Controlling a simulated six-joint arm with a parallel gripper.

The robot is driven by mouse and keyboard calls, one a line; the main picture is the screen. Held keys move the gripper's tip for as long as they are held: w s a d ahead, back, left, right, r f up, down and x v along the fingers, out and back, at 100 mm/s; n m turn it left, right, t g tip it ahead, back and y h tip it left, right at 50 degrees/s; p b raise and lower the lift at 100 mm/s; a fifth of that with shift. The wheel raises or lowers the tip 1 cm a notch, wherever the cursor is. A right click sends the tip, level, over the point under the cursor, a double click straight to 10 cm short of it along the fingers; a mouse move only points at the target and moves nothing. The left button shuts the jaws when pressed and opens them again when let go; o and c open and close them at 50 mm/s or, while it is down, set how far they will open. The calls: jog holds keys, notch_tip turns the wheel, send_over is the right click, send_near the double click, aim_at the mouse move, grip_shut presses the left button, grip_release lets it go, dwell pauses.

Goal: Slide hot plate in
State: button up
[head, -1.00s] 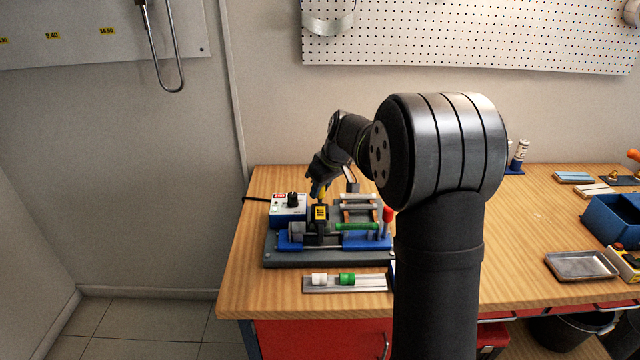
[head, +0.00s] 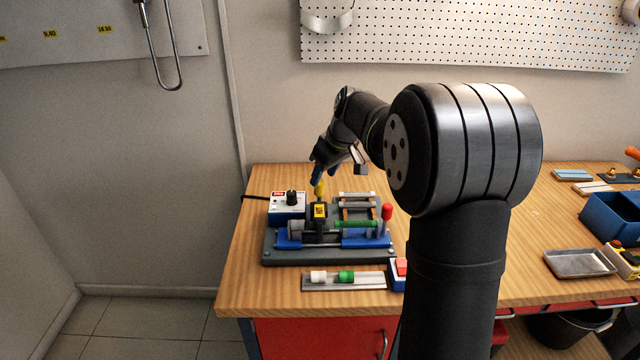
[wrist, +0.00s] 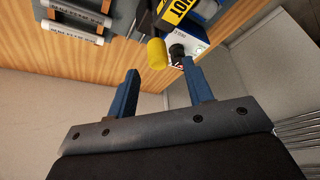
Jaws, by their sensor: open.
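The hot plate (head: 320,211) is a dark upright block with a yellow label, standing on the grey and blue machine (head: 270,250) between its two clamp sides. Its yellow handle (head: 320,188) points up. In the wrist view the yellow handle (wrist: 157,54) is seen end-on beside the yellow label of the hot plate (wrist: 178,14). My gripper (head: 316,178) is just above the handle in the head view. In the wrist view my gripper (wrist: 160,80) has its two blue fingers wide apart, with nothing between them. The handle lies beyond the fingertips and appears apart from them.
A white control box (head: 288,205) with a black knob stands left of the machine. A rack with grey pipes (head: 356,203) is behind it, and a red-knobbed lever (head: 387,212) at its right. A rail with white and green fittings (head: 345,281) lies in front.

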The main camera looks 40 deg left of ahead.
aim_at(319, 185)
jog(key=v, duration=1.1)
jog(key=shift+d+r, duration=0.2)
jog(key=shift+r, duration=0.1)
jog(key=x, duration=1.7)
jog(key=shift+a+f, duration=0.15)
jog(key=shift+a, duration=0.05)
jog(key=shift+w+a, duration=0.1)
